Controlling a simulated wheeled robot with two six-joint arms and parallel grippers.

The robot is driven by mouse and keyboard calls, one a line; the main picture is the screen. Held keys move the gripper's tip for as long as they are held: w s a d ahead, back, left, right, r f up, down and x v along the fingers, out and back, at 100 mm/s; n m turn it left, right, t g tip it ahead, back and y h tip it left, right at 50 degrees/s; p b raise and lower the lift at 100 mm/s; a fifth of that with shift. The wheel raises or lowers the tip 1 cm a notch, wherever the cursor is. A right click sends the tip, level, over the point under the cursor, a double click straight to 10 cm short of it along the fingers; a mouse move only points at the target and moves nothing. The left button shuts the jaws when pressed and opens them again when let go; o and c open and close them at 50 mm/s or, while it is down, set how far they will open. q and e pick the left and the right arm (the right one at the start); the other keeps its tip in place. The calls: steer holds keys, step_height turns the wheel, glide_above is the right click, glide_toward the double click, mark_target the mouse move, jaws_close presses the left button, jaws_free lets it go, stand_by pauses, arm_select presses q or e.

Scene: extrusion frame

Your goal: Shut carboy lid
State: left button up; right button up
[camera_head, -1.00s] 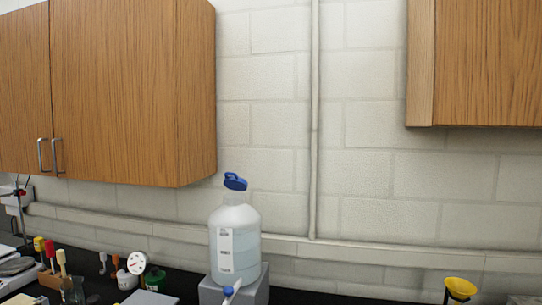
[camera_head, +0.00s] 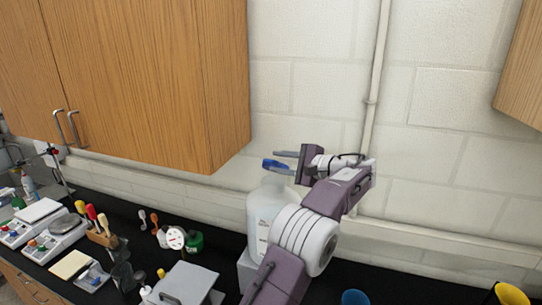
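The carboy (camera_head: 258,220) is a translucent white bottle with a pale label, upright on a grey block (camera_head: 243,268). Its blue lid (camera_head: 270,164) stands raised above the neck, so it looks open. My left gripper (camera_head: 279,161) points left at the lid, with its two fingers spread apart. The fingers are at or right beside the lid's right side; I cannot tell whether they touch it. My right gripper is out of view.
Wooden cabinets (camera_head: 150,80) hang on the wall at upper left. A grey box (camera_head: 183,285), a dial gauge (camera_head: 175,238) and a green container (camera_head: 194,241) stand left of the carboy on the black bench. A yellow funnel (camera_head: 511,294) is at lower right.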

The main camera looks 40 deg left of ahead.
mark_target(268, 160)
arm_select(q)
steer(key=x, duration=0.1)
steer(key=p+x, duration=0.1)
steer(key=x, duration=0.2)
steer(key=shift+s+a+r, duration=0.2)
steer(key=shift+s+a, duration=0.1)
steer(key=shift+a, duration=0.05)
steer(key=shift+w+a+f+p, duration=0.25)
steer(key=shift+a+f, duration=0.05)
steer(key=shift+a, duration=0.25)
steer(key=shift+w+a+f+p, duration=0.2)
steer(key=shift+w+a+f, duration=0.1)
steer(key=shift+a, duration=0.25)
steer(key=shift+w+d, duration=0.1)
steer(key=shift+d+r, duration=0.1)
steer(key=shift+d, duration=0.3)
steer(key=shift+s+r, duration=0.1)
steer(key=shift+s, duration=0.25)
jaws_close()
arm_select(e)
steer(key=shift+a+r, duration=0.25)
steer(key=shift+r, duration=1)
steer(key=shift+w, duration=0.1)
